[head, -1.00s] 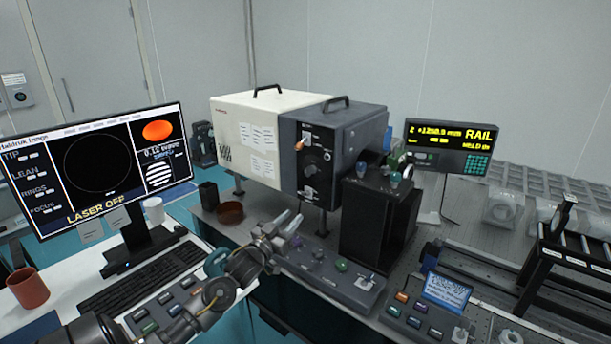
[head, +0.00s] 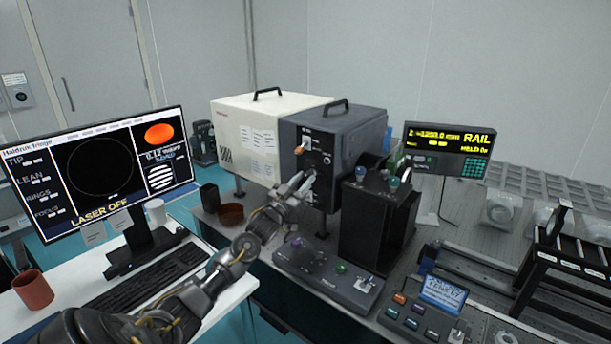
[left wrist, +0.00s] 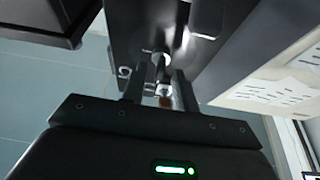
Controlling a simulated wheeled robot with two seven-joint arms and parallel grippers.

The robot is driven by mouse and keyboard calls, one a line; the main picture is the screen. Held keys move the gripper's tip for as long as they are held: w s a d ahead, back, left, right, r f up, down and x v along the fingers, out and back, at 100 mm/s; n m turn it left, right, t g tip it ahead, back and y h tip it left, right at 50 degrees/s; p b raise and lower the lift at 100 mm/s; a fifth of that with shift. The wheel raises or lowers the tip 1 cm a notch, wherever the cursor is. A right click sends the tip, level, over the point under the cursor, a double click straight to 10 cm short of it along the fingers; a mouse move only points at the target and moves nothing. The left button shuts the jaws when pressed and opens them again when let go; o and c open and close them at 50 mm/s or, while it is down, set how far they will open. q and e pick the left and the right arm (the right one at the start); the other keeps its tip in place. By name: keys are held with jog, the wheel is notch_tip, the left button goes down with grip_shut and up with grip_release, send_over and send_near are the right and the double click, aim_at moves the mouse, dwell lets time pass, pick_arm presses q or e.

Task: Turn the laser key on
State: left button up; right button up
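The laser unit is a box with a cream rear body and a dark front panel (head: 322,195). On that panel are an orange-tipped part (head: 299,149), a pale plate above it and several small fittings. My left gripper (head: 302,184) is in front of the panel, below the orange-tipped part, fingers apart. In the left wrist view, the gripper (left wrist: 163,98) points at the panel. A silver round fitting (left wrist: 160,63) and a small pale part with a brown-orange end line up between the open fingers. I cannot tell whether they touch. The monitor (head: 98,170) reads LASER OFF. My right gripper is out of view.
A black box with knobs (head: 372,225) stands right of the panel. A reddish dish (head: 231,213) and a dark cup (head: 210,197) stand left of my gripper. A RAIL display (head: 447,148) is at right.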

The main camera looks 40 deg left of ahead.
pick_arm(q)
jog(key=shift+w+r, duration=0.3)
jog(key=shift+w, duration=0.35)
grip_shut()
